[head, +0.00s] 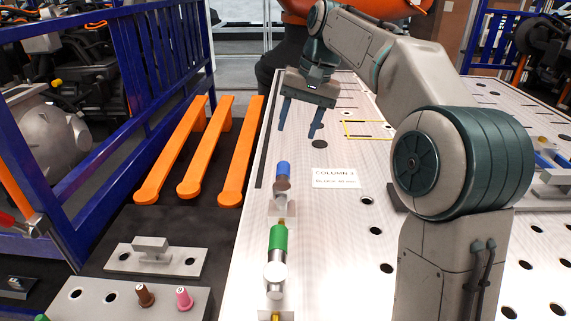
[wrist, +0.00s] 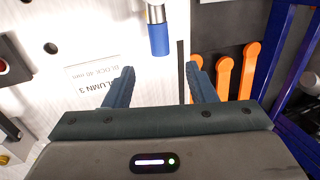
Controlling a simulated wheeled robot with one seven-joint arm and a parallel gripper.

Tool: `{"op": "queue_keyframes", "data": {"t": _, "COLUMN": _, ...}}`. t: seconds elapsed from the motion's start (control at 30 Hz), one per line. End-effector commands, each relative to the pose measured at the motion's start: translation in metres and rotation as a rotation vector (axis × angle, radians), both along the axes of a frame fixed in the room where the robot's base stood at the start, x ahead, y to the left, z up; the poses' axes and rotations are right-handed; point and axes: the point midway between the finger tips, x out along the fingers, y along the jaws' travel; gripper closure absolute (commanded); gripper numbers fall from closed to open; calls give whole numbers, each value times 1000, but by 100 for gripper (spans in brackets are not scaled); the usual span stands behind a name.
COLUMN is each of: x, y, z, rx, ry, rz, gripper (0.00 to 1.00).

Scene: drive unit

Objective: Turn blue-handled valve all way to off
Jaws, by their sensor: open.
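The blue handle (head: 283,169) is a short blue cylinder on a metal fitting at the left side of the perforated table. In the wrist view the blue handle (wrist: 159,40) sits at the top centre, on a silver stem. My gripper (head: 297,134) is open and empty, beyond the handle in the head view. In the wrist view my gripper (wrist: 160,68) has its fingers spread wide, with the handle lined up with the gap and just past the fingertips. Nothing is between the fingers. The valve's body is partly cut off in the wrist view.
A green-handled fitting (head: 278,240) stands nearer on the same table (head: 345,230). A paper label (head: 336,178) lies right of the blue handle. Orange bars (head: 240,150) and a blue rail (head: 120,130) stand left.

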Motion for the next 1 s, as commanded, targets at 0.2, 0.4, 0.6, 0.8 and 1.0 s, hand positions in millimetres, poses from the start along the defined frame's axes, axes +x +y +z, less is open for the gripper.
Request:
{"op": "queue_keyframes", "data": {"t": 0.2, "x": 0, "y": 11, "z": -48, "rx": -2, "ry": 3, "rz": -2, "gripper": 49}}
{"op": "queue_keyframes", "data": {"t": 0.4, "x": 1, "y": 20, "z": -85, "rx": -2, "ry": 2, "rz": -4, "gripper": 49}}
{"op": "queue_keyframes", "data": {"t": 0.6, "x": 2, "y": 26, "z": -106, "rx": -1, "ry": 0, "rz": -5, "gripper": 49}}
{"op": "queue_keyframes", "data": {"t": 0.8, "x": 2, "y": 27, "z": -112, "rx": -1, "ry": -1, "rz": -5, "gripper": 49}}
{"op": "queue_keyframes", "data": {"t": 1.0, "x": 2, "y": 27, "z": -112, "rx": -1, "ry": -1, "rz": -5, "gripper": 55}}
